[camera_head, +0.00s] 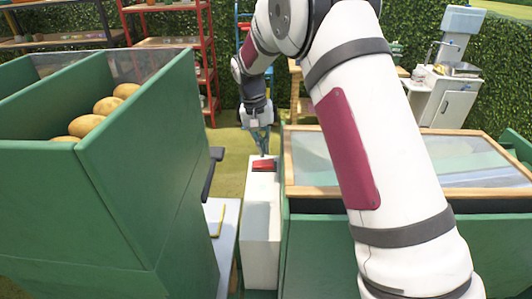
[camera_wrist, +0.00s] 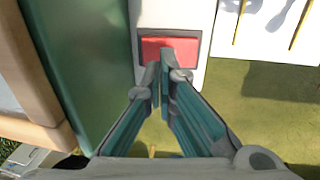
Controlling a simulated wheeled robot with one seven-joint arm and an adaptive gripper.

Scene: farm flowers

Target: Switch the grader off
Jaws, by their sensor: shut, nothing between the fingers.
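The grader is a green machine; its left bin (camera_head: 130,150) holds several potatoes. A white switch box (camera_head: 262,215) stands between the green parts, with a red switch (camera_head: 264,165) on its top. My gripper (camera_head: 264,152) points down just above the red switch in the head view. In the wrist view the red switch (camera_wrist: 172,49) sits in a dark frame on the white box, and my gripper's fingertips (camera_wrist: 165,76) are together at its lower edge. Whether they touch it I cannot tell. The fingers are shut and empty.
A wood-framed glass lid (camera_head: 410,160) lies on the green part right of the box. A black handle (camera_head: 211,172) juts from the left bin's side.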

